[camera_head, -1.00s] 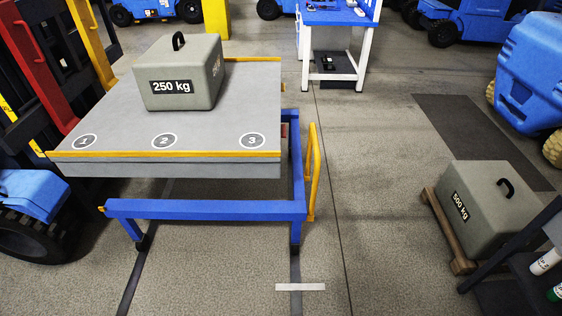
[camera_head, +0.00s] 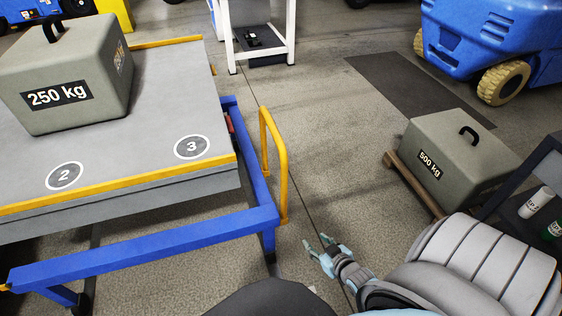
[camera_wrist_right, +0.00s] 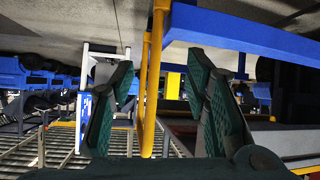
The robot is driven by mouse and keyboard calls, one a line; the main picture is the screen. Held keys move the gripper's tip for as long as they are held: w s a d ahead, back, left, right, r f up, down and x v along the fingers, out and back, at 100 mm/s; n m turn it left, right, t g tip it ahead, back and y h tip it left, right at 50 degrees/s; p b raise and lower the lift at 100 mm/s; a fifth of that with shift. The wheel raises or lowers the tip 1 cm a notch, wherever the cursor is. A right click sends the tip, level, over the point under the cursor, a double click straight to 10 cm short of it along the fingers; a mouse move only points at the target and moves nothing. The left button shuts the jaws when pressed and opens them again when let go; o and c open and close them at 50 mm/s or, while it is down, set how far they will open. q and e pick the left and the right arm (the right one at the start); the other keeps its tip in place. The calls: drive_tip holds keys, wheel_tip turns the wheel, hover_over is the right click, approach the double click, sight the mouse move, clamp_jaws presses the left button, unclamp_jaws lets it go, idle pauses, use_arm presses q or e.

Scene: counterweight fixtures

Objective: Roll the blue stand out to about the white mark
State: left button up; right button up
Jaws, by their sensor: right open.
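The blue stand (camera_head: 150,241) is a wheeled frame at the lower left of the head view, partly under the grey platform. A yellow handle (camera_head: 284,185) stands upright on its right side. My right gripper (camera_head: 317,243) is open and empty, right of and nearer than the handle. In the right wrist view the handle (camera_wrist_right: 152,85) shows between the two teal fingers (camera_wrist_right: 160,62), seemingly beyond the tips. A blue beam (camera_wrist_right: 255,38) crosses the top there. The white floor mark is largely hidden by my own body. My left gripper is not in view.
The grey platform (camera_head: 125,170) with yellow edges carries a 250 kg weight (camera_head: 70,75). A 500 kg weight (camera_head: 450,155) sits on a wooden pallet (camera_head: 415,184) at right, beside a dark shelf (camera_head: 535,185) with bottles. Floor between stand and pallet is clear.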

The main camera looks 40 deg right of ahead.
drive_tip(key=w+d+r+t+b, duration=0.1)
drive_tip(key=w+d+t+b, duration=0.1)
drive_tip(key=w+t+b, duration=0.3)
drive_tip(key=t+b, duration=0.2)
approach(286, 177)
drive_tip(key=shift+m+h, duration=0.3)
drive_tip(key=w+b, duration=0.1)
drive_tip(key=w, duration=0.1)
drive_tip(key=w+b, duration=0.2)
drive_tip(key=w, duration=0.1)
drive_tip(key=w+d+b, duration=0.1)
drive_tip(key=w+b, duration=0.1)
drive_tip(key=w, duration=0.1)
drive_tip(key=shift+w+d+b, duration=0.1)
drive_tip(key=shift+w+b, duration=0.7)
drive_tip(key=shift+w, duration=0.35)
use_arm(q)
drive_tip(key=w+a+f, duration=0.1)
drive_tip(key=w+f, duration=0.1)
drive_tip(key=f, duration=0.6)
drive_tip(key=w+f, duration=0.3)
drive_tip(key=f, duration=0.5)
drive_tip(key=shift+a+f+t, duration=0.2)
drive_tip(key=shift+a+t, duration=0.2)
use_arm(e)
drive_tip(key=shift+w+r, duration=0.25)
drive_tip(key=shift+w, duration=0.15)
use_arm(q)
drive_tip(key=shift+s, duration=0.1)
